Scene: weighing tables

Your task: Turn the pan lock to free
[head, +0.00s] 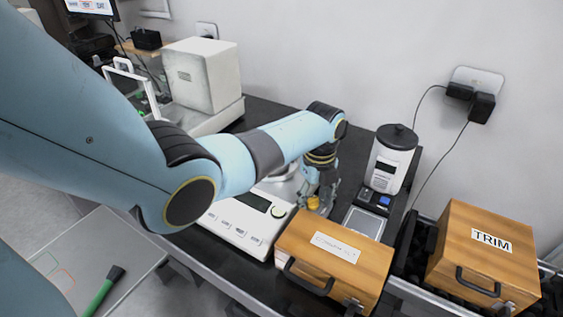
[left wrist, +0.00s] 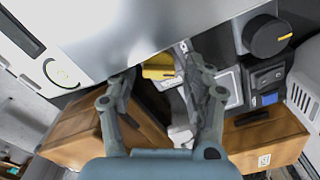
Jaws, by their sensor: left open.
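A yellow tab (left wrist: 158,71), which looks like the pan lock, sits at the edge of the white balance (left wrist: 70,40). It shows small in the head view (head: 313,203), partly behind my gripper. My left gripper (head: 320,198) points down at the balance's right side. In the left wrist view its open fingers (left wrist: 163,70) stand on either side of the yellow tab. I cannot tell whether they touch it. A black knob (left wrist: 268,37) with a yellow mark is at the upper right of the wrist view. My right gripper is not in view.
A wooden box (head: 335,262) stands close in front of the gripper. A small scale (head: 364,222) and a white canister with a black lid (head: 391,160) stand to its right. A wooden TRIM box (head: 485,255) is farther right. A large white instrument (head: 203,75) stands behind.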

